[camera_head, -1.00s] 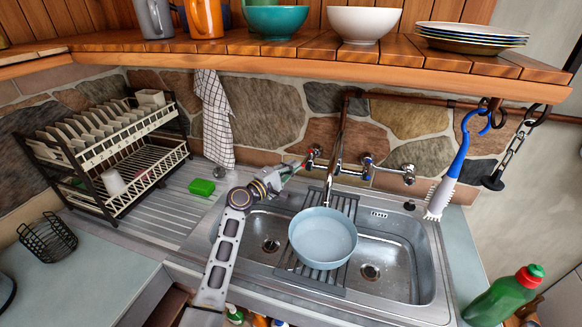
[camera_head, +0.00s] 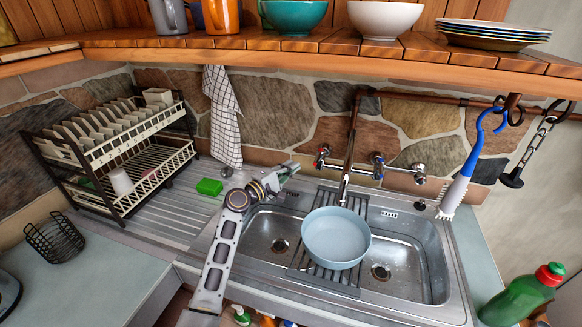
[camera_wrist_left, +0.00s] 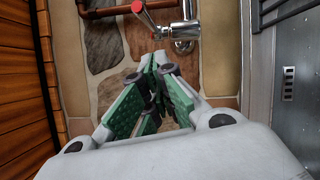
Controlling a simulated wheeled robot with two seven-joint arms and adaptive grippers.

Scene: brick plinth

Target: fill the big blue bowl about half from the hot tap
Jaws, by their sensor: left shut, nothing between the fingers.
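The big blue bowl (camera_head: 337,238) stands upright on the rack (camera_head: 322,277) across the sink, under the tap spout (camera_head: 345,185). I cannot make out a water stream or a water level in it. The hot tap (camera_head: 322,157), marked red, is on the wall left of the spout; its red-ended handle also shows at the top of the left wrist view (camera_wrist_left: 146,18). My left gripper (camera_head: 294,167) is shut and empty, just left of the hot tap and apart from it. Its green-padded fingers show together in the left wrist view (camera_wrist_left: 155,75). My right gripper is out of view.
A blue-marked tap (camera_head: 378,165) is right of the spout. A green sponge (camera_head: 209,187) lies on the drainboard, beside a dish rack (camera_head: 120,150). A wooden shelf (camera_head: 300,45) with dishes overhangs the sink. A brush (camera_head: 465,165) hangs right; a green bottle (camera_head: 522,295) stands front right.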

